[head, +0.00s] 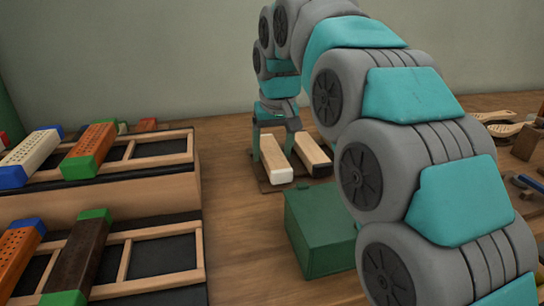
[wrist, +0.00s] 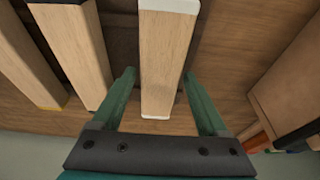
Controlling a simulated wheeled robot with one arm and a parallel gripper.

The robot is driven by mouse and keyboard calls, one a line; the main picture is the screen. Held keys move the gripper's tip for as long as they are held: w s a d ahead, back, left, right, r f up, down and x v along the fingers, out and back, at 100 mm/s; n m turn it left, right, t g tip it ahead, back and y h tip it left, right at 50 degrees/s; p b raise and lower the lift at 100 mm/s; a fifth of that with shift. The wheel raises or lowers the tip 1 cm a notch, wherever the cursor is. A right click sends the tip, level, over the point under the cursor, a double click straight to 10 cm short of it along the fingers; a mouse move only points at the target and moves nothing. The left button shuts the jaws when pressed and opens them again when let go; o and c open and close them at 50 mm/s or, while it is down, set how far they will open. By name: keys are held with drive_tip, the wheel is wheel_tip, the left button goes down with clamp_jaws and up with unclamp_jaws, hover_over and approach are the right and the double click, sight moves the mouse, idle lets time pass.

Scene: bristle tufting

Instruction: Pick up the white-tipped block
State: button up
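The white-tipped block (head: 272,158) is a pale wooden bar with a white end, lying on a dark mat in the middle of the head view. In the wrist view the white-tipped block (wrist: 167,60) runs up the middle, white at its far end with a thin white edge at its near end. My gripper (head: 273,152) is over it with two green fingers. In the wrist view my gripper (wrist: 160,76) is open, one finger on each side of the block, with a visible gap on both sides. Whether the fingertips reach below the block's top is unclear.
A black-tipped block (head: 312,152) lies close to the right of it. The wrist view shows another wooden block (wrist: 28,60) farther left. A green box (head: 318,232) stands in front. Wooden racks (head: 195,180) with coloured brush blocks are at left; tools (head: 505,125) lie at right.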

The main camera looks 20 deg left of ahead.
clamp_jaws()
idle(0.4)
